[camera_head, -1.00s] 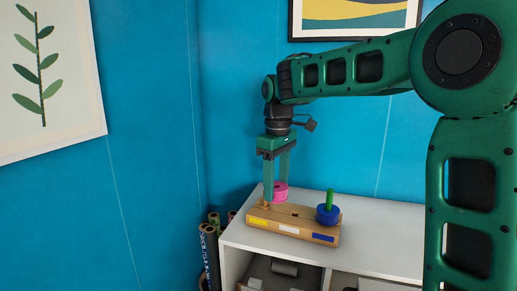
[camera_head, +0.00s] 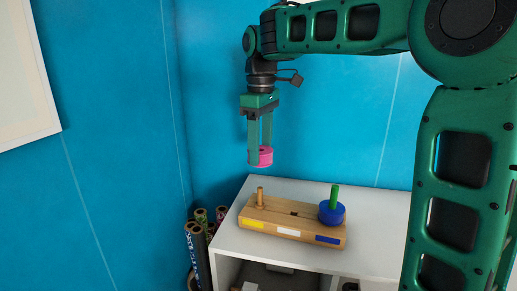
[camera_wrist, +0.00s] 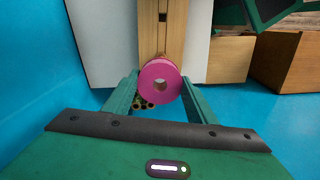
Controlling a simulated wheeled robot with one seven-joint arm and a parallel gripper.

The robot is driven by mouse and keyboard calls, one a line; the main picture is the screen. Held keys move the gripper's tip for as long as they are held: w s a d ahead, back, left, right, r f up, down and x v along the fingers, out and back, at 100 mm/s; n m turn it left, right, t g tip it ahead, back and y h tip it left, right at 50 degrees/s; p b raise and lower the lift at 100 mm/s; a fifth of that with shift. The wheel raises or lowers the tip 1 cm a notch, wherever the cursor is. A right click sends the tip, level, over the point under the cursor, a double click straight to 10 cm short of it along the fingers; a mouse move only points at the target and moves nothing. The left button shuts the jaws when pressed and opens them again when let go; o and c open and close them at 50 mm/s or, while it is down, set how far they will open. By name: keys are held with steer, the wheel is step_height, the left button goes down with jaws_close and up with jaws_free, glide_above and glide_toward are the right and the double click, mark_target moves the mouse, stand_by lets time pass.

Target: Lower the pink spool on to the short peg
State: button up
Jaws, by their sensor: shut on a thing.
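My gripper (camera_head: 259,162) is shut on the pink spool (camera_head: 265,156), a short ring with a centre hole. It holds the spool in the air, above the left end of the wooden base (camera_head: 285,213). The short tan peg (camera_head: 260,195) stands upright and bare there, beneath the spool with a clear gap between them. In the wrist view the pink spool (camera_wrist: 161,93) sits between the fingers (camera_wrist: 160,85) and covers the near end of the base (camera_wrist: 175,35); I cannot make out the short peg there.
A blue spool (camera_head: 331,214) sits around the green peg (camera_head: 335,194) at the base's right end. A dark slot (camera_head: 295,213) lies between the pegs. The base rests on a white cabinet (camera_head: 385,230). Several rolls (camera_head: 195,245) stand left of the cabinet, by the blue wall.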

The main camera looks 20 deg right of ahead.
glide_above(260, 188)
steer(key=shift+w+d+f, duration=0.1)
steer(key=shift+w+f, duration=0.05)
steer(key=shift+f, duration=2.8)
steer(key=shift+f, duration=0.35)
steer(key=shift+f, duration=0.1)
steer(key=shift+f, duration=0.3)
steer(key=shift+f, duration=0.1)
steer(key=shift+f, duration=0.75)
steer(key=shift+f, duration=0.15)
steer(key=shift+f, duration=0.7)
